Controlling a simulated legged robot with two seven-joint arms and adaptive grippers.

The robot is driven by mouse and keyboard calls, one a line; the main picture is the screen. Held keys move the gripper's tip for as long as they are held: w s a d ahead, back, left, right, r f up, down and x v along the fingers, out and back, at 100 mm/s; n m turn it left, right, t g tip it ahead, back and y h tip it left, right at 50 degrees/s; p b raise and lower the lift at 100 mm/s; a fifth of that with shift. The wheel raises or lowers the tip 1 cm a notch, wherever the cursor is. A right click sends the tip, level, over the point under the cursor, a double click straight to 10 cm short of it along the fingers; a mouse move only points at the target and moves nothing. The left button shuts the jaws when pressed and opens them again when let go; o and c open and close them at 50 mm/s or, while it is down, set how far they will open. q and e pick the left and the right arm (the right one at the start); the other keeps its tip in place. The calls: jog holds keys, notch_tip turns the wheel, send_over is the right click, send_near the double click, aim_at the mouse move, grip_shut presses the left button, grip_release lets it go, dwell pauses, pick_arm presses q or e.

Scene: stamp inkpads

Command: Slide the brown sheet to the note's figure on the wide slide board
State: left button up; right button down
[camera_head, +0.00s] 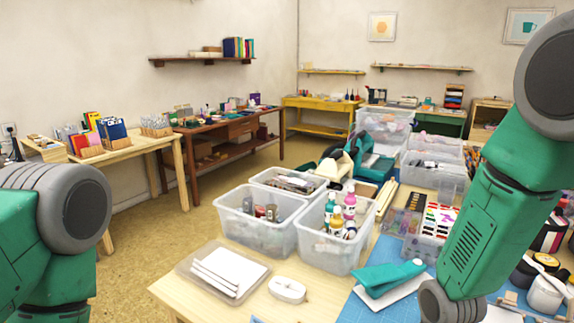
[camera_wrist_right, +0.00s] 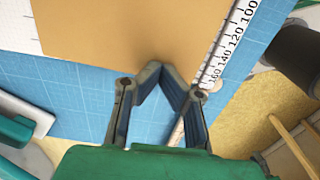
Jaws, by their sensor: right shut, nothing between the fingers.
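The brown sheet (camera_wrist_right: 125,30) lies flat in the right wrist view, running out of the top of the picture. Its right edge lies along a white scale strip (camera_wrist_right: 232,40) with black figures; 100, 120, 140 and 160 can be read, with 160 nearest my gripper. My right gripper (camera_wrist_right: 161,70) is shut and empty, its fingertips at the sheet's near edge; I cannot tell whether they touch it. In the head view my right arm hides this area, and the right gripper is out of sight. My left gripper is not in view. I cannot make out the note.
A blue gridded mat (camera_wrist_right: 75,95) lies under the sheet. A teal stapler (camera_head: 390,276) lies on the table, left of my right arm. Clear bins (camera_head: 260,232), a tray of white paper (camera_head: 228,272) and a paint box (camera_head: 437,219) crowd the table.

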jog(key=shift+s+a, duration=0.15)
jog(key=shift+s, duration=0.05)
jog(key=shift+s+a+r+p, duration=0.1)
jog(key=shift+s+a+p, duration=0.15)
jog(key=shift+p, duration=0.2)
jog(key=shift+s+a, duration=0.1)
jog(key=shift+a, duration=0.05)
jog(key=shift+s+a+p, duration=0.25)
jog(key=shift+p, duration=0.05)
dwell(0.3)
jog(key=shift+s+a, duration=0.1)
jog(key=shift+s+a+p, duration=0.2)
jog(key=shift+a+p, duration=0.05)
jog(key=shift+p, duration=0.15)
jog(key=shift+s+a, duration=0.1)
dwell(0.3)
